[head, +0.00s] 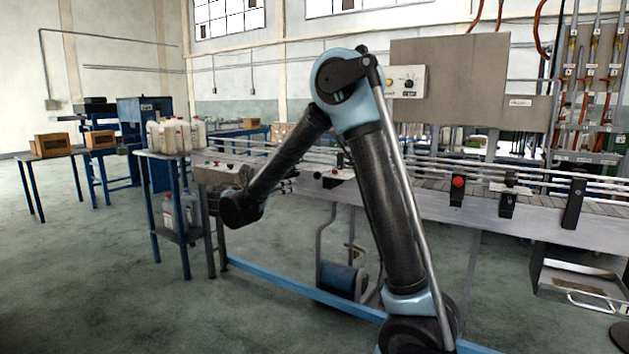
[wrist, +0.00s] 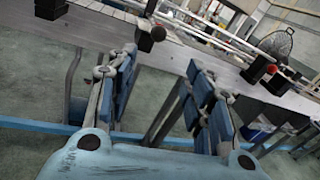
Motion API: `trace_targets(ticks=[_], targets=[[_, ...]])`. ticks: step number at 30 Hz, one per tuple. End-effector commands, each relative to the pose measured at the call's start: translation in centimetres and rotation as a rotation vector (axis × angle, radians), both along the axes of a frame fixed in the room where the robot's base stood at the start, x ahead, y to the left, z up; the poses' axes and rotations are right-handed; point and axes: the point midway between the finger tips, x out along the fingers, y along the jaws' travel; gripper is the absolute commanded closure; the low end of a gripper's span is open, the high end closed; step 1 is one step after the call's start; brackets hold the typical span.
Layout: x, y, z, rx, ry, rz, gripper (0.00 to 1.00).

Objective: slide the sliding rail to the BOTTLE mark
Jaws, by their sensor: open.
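The guide rails (head: 480,172) run as thin pale bars along the conveyor (head: 530,218), carried by black clamps, one with a red knob (head: 458,182). I cannot tell which bar is the sliding rail. In the wrist view the rails (wrist: 192,22) cross the top, with a black clamp (wrist: 151,36) near the left finger and a red knob (wrist: 271,69) at the right. My gripper (wrist: 162,64) is open and empty, its blue-padded fingers apart, in front of the conveyor side. No BOTTLE mark is readable. In the head view my arm hides part of the conveyor.
A small table (head: 150,155) with white bottles stands left of the conveyor. A control box (head: 408,81) is mounted above the line. A metal tray (head: 580,283) sits low at the right. A blue floor beam (head: 290,284) runs under the conveyor. The floor at left front is clear.

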Motion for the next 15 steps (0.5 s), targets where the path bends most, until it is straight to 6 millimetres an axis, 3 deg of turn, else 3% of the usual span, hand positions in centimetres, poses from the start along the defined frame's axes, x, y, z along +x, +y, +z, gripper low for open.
trace_targets(ticks=[5, 15], targets=[[0.2, 0.6, 0.0, -0.025, -0.002, 0.006, 0.53], [3.9, -2.8, 0.0, -0.023, -0.002, 0.003, 0.53]])
